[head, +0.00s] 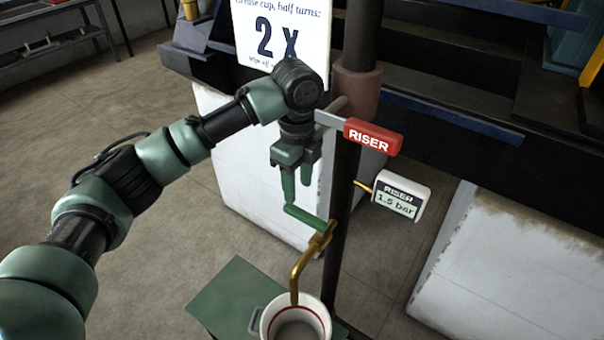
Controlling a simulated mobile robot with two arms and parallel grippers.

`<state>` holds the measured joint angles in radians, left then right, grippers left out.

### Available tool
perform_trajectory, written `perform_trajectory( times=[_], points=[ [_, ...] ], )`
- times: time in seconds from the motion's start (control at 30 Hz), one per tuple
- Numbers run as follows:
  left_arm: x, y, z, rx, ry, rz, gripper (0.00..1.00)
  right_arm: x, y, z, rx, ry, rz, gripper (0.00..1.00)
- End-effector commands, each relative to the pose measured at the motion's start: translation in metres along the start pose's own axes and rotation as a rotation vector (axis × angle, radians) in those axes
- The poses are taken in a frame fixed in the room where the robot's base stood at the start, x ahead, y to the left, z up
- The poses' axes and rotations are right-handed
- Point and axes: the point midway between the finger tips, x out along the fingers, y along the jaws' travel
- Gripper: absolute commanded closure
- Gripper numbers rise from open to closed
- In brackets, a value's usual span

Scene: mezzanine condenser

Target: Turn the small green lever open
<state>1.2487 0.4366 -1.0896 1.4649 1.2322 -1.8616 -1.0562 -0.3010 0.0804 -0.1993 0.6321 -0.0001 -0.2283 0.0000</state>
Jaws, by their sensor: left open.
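The small green lever (306,218) sits on a brass tap with a bent spout (298,268), on the dark vertical pipe (342,200). The lever points to the left from the tap, tilted slightly in the picture. My left gripper (296,200) is open and points down, its green fingers just above the lever's left end. Whether a finger touches the lever I cannot tell. Nothing shows between the fingers. My right gripper is not in view.
A red handle marked RISER (372,137) sticks out right of the pipe, close to my left wrist. A gauge (401,197) reads 1.5 bar. A white bucket (296,322) stands under the spout. A sign (282,40) reads "2 x". Floor at left is clear.

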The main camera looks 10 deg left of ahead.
Motion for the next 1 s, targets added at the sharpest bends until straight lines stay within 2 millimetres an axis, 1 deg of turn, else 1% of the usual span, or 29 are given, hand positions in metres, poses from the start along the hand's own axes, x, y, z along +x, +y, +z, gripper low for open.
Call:
perform_trajectory(
  times=[0.03, 0.07, 0.17, 0.4, 0.5, 0.6, 0.73, 0.97, 1.0],
  points=[
    [-0.004, 0.000, -0.001, -0.003, -0.002, 0.002, 0.56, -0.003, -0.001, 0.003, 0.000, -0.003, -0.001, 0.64],
    [-0.003, 0.000, -0.001, -0.004, -0.002, 0.003, 0.56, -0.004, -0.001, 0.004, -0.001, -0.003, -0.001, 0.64],
    [0.005, 0.000, 0.000, -0.006, -0.002, 0.004, 0.56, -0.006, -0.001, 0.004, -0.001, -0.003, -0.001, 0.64],
    [0.043, 0.001, 0.000, -0.004, -0.002, 0.006, 0.56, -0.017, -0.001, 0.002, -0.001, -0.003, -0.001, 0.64],
    [0.057, 0.001, 0.000, -0.004, -0.002, 0.004, 0.56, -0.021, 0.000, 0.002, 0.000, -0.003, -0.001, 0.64],
    [0.067, 0.000, 0.000, -0.004, -0.002, 0.002, 0.56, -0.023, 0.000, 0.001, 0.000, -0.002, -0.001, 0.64],
    [0.073, 0.000, 0.000, -0.003, -0.002, 0.002, 0.56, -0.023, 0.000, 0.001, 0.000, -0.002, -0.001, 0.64],
    [0.074, 0.000, 0.000, -0.003, -0.002, 0.001, 0.56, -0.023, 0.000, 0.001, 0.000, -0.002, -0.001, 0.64],
    [0.074, 0.000, 0.000, -0.003, -0.002, 0.001, 0.68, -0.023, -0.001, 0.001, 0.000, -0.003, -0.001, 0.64]
  ],
)
